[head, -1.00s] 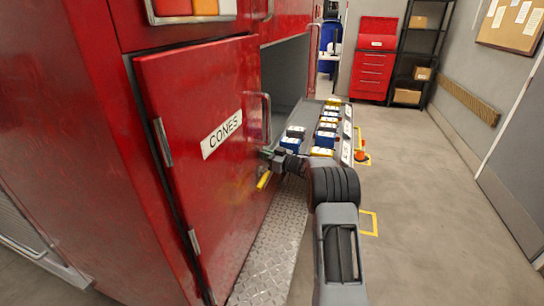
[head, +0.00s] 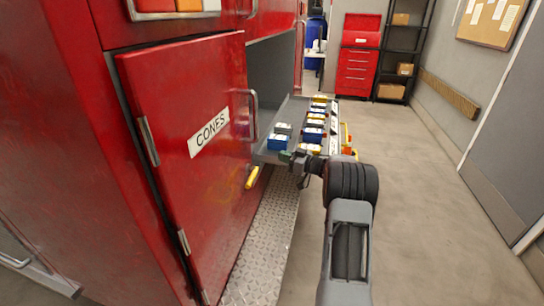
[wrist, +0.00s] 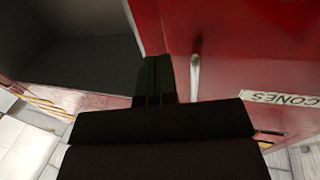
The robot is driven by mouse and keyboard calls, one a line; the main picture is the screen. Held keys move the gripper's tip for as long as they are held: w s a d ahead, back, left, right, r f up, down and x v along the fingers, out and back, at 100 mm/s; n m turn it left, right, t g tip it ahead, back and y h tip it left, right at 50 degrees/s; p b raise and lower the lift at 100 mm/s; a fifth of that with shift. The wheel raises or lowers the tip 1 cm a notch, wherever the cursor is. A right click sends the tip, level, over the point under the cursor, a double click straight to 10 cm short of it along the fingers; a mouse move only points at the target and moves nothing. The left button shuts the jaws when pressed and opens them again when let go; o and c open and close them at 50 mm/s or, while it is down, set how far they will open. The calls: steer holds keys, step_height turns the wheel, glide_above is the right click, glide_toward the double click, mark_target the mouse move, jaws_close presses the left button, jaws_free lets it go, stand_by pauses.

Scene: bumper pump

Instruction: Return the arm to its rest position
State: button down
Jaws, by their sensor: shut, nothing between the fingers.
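My gripper (head: 290,156) is at the end of my arm, in front of the open compartment and near the tray of boxes. Its fingers are shut with nothing between them. In the wrist view the dark shut fingers (wrist: 153,80) point toward the red door, just left of its handle (wrist: 195,77), with no clear contact. My arm reaches forward from the bottom right of the head view.
The red door (head: 200,170) labelled CONES stands left of my arm. A pull-out tray (head: 266,154) holds several blue and yellow boxes. A treadplate step (head: 260,245) runs below. Open floor (head: 430,220) lies right; a red tool cabinet (head: 358,68) stands behind.

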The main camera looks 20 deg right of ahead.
steer(key=d+f+m+h, duration=0.5)
steer(key=d+f+h, duration=0.2)
steer(key=d+h, duration=0.35)
steer(key=s+m+g+h, duration=0.3)
steer(key=s+g+h, duration=0.1)
steer(key=s, duration=0.2)
steer(key=s+a+r+g+y+p, duration=0.1)
steer(key=s+a+r, duration=0.4)
steer(key=s+a, duration=0.9)
steer(key=s+a+r+g+y+p, duration=0.2)
steer(key=s+a+r+g, duration=0.3)
steer(key=s+a, duration=0.9)
steer(key=shift+s+a+r+n+g+y, duration=0.15)
steer(key=shift+a+r+n+g+y, duration=0.25)
steer(key=shift+a, duration=0.55)
